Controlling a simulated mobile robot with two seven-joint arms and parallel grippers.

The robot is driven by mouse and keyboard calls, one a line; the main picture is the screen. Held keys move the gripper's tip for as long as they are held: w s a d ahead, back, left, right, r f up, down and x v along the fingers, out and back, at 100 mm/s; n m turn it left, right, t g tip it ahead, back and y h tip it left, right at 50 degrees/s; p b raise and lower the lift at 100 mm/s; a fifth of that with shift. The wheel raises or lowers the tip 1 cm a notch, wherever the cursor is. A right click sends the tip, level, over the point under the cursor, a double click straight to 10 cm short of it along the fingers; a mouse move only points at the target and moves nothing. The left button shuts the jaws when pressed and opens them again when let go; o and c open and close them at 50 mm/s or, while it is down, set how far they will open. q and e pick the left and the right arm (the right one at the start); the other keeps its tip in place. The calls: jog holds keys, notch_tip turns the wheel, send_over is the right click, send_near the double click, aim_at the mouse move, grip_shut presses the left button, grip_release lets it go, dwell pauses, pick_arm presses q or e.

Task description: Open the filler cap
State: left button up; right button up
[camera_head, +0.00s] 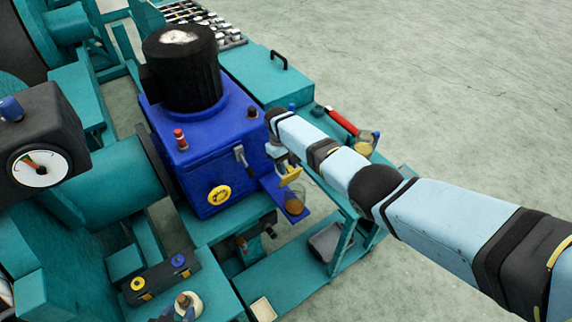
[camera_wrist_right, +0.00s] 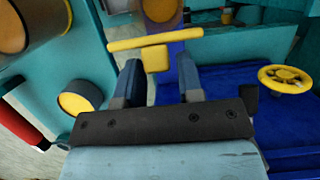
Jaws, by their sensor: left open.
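A blue gearbox housing (camera_head: 205,160) stands under a black motor (camera_head: 183,65). A small dark knob (camera_head: 252,112) and a red-topped fitting (camera_head: 180,139) sit on its top; I cannot tell for sure which part is the filler cap. My right gripper (camera_head: 284,160) is beside the housing's right side. In the right wrist view a yellow T-shaped handle (camera_wrist_right: 155,44) lies at its fingertips (camera_wrist_right: 158,75), with gaps between its block and both fingers, so the gripper looks open.
A yellow handwheel (camera_head: 219,196) is on the housing's front. A glass with amber liquid (camera_head: 295,201) stands on a blue shelf below the right gripper. A red-handled tool (camera_head: 342,122) lies on the teal frame behind my right arm. The floor at right is clear.

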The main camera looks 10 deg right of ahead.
jog(key=shift+o, duration=0.9)
jog(key=shift+s+r, duration=0.15)
jog(key=shift+r, duration=0.05)
pick_arm(q)
jog(key=shift+r, duration=0.35)
pick_arm(e)
jog(key=shift+f, duration=0.1)
pick_arm(q)
jog(key=shift+r+p, duration=0.35)
jog(key=shift+p, duration=0.1)
pick_arm(e)
jog(key=v, duration=1.4)
